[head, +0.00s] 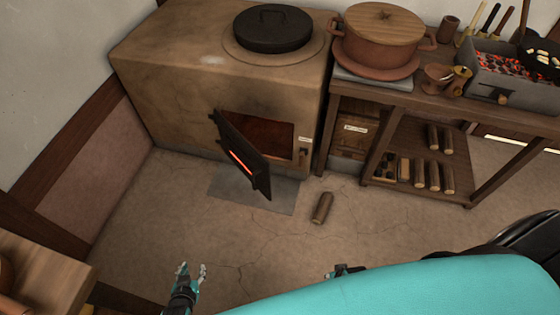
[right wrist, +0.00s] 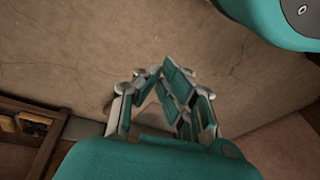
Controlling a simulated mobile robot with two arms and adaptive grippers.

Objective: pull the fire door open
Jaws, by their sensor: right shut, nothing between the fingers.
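The fire door (head: 243,155) is a dark metal panel on the front of the clay stove (head: 165,80). It stands swung out from the firebox opening (head: 272,137), with an orange glowing slot in it. My left gripper (head: 192,270) is low in the head view, above the floor, open and empty, well apart from the door. My right gripper (right wrist: 163,72) shows in the right wrist view with its fingers together and nothing between them, the floor behind it. In the head view only a small dark part of it shows beside my teal body.
A loose log (head: 322,208) lies on the floor right of the door, near a grey floor plate (head: 225,188). A wooden bench (head: 400,97) with a pot (head: 382,45) and brazier (head: 500,75) stands right. A table (head: 45,270) is at lower left.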

